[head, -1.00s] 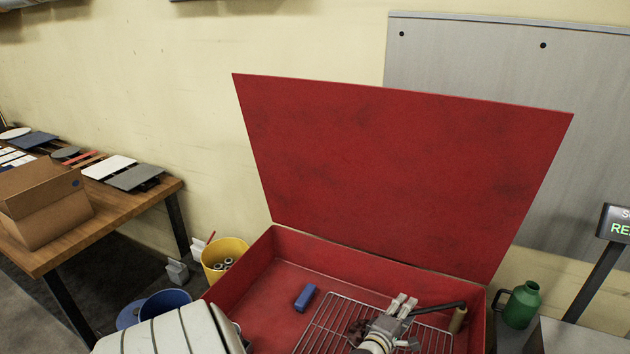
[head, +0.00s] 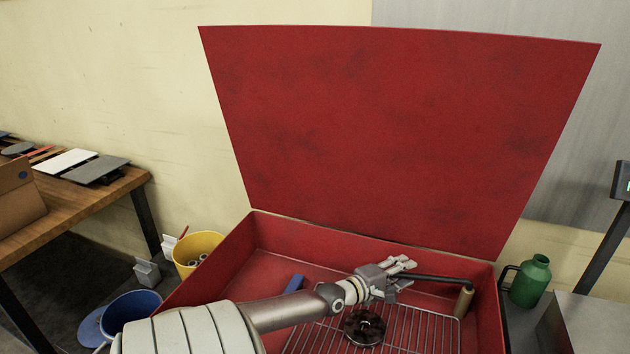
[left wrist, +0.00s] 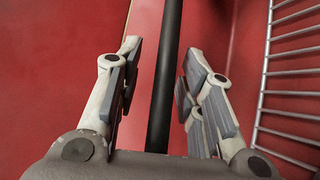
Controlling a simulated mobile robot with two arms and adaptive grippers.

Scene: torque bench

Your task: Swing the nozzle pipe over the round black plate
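The nozzle pipe is a thin black pipe (head: 440,279) over the right back part of the red basin, with a tan nozzle (head: 464,301) hanging at its right end. It also crosses the left wrist view (left wrist: 166,85) from top to bottom. My left gripper (head: 404,264) is at the pipe's left part; its open fingers (left wrist: 158,85) stand on both sides of the pipe, with a gap on each side. The round black plate (head: 352,330) lies on the wire rack, left of and nearer than the nozzle. My right gripper is not in view.
The red basin (head: 262,232) has its tall lid (head: 400,140) standing open behind. A wire rack (head: 432,338) covers its right part. A blue block (head: 294,284) lies behind my left arm. A green jug (head: 530,280) stands right of the basin; yellow (head: 198,250) and blue (head: 130,308) buckets stand left.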

